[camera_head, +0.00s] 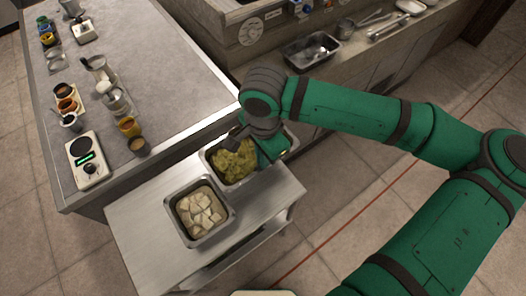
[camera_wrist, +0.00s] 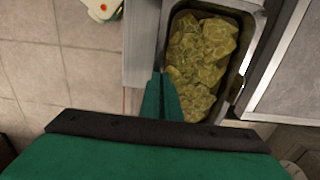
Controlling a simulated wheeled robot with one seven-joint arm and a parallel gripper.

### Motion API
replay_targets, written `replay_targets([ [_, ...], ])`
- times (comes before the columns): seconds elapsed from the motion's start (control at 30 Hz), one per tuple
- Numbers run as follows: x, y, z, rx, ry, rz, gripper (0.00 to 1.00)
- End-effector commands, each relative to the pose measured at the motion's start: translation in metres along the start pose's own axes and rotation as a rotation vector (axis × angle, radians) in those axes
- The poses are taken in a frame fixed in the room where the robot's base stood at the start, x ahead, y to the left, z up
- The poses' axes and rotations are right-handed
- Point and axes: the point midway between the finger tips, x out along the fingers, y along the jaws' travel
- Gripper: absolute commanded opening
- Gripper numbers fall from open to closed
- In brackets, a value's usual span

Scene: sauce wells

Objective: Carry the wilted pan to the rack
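The wilted pan (camera_head: 232,163) is a steel pan full of yellow-green wilted leaves, at the back of a low steel stand (camera_head: 150,215) in the head view. It fills the upper right of the wrist view (camera_wrist: 205,65). My gripper (camera_head: 243,138) reaches down over the pan's far side in the head view. In the wrist view my two green fingers (camera_wrist: 163,98) are close together, with the pan's left rim seemingly between them. I cannot tell whether the pan rests on the stand or hangs just above it. No rack is clearly identifiable.
A second steel pan with pale cubes (camera_head: 202,212) sits in front on the stand. A grey counter (camera_head: 165,75) to the left holds a scale (camera_head: 87,160) and several small jars. A back counter holds an empty-looking tray (camera_head: 311,50). Tiled floor lies clear at right.

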Motion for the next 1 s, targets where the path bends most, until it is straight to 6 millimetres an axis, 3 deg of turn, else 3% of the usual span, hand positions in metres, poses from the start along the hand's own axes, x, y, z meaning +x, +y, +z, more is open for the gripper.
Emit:
replay_targets([
  [0.6,0.051,0.000,0.000,0.000,0.000,-0.001,0.00],
  [1.0,0.068,0.000,0.000,0.000,0.001,-0.002,0.00],
])
